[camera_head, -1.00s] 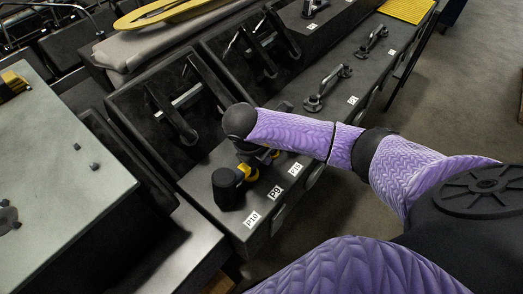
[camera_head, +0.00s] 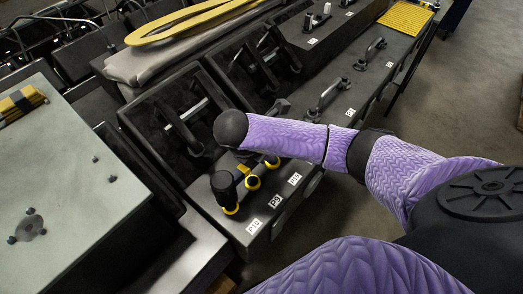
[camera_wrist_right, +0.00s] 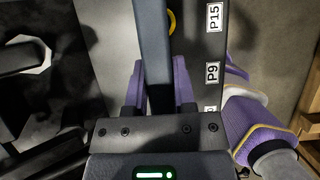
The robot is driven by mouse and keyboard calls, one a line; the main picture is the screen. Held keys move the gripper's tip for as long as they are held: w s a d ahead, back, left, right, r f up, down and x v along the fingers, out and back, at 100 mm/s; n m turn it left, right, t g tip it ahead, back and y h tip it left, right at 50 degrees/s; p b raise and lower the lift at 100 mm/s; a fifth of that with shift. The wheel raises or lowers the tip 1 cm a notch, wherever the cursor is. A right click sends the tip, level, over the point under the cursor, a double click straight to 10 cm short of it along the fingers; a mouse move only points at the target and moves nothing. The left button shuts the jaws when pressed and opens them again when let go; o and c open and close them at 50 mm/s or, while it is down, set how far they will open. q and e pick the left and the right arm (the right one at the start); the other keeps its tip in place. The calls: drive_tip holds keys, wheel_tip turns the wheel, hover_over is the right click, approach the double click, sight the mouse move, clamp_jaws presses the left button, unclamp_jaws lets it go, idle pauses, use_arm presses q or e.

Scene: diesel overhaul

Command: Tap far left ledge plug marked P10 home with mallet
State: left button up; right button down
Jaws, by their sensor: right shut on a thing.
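The P10 label (camera_head: 254,226) is on the front edge of the ledge. Beside it, a yellow ring (camera_head: 231,211), which appears to belong to the P10 plug, shows under the black mallet head (camera_head: 223,186). The head hides most of that plug; I cannot tell whether they touch. In the right wrist view, my right gripper (camera_wrist_right: 158,85) is shut on the dark mallet handle (camera_wrist_right: 153,45), which runs away between its purple fingers. My left gripper is out of view.
More yellow rings (camera_head: 252,182) stand along the ledge near labels P9 (camera_head: 276,202) and P15 (camera_head: 295,179). Dark handles (camera_head: 329,93) stand farther along. A grey plate (camera_head: 75,185) is at left. The floor (camera_head: 455,105) at right is open.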

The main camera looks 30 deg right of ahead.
sight(266, 171)
drive_tip(key=shift+d, duration=0.2)
wheel_tip(266, 171, down, 8)
drive_tip(key=b, duration=0.6)
drive_tip(key=shift+r, duration=0.25)
drive_tip(key=shift+s+r, duration=0.2)
drive_tip(key=shift+r, duration=0.25)
drive_tip(key=shift+w, duration=0.1)
drive_tip(key=shift+r+p, duration=0.15)
drive_tip(key=shift+p, duration=0.25)
wheel_tip(266, 171, up, 7)
drive_tip(key=p, duration=0.6)
drive_tip(key=shift+w+r, duration=0.1)
drive_tip(key=shift+r, duration=0.05)
drive_tip(key=shift+f, duration=0.25)
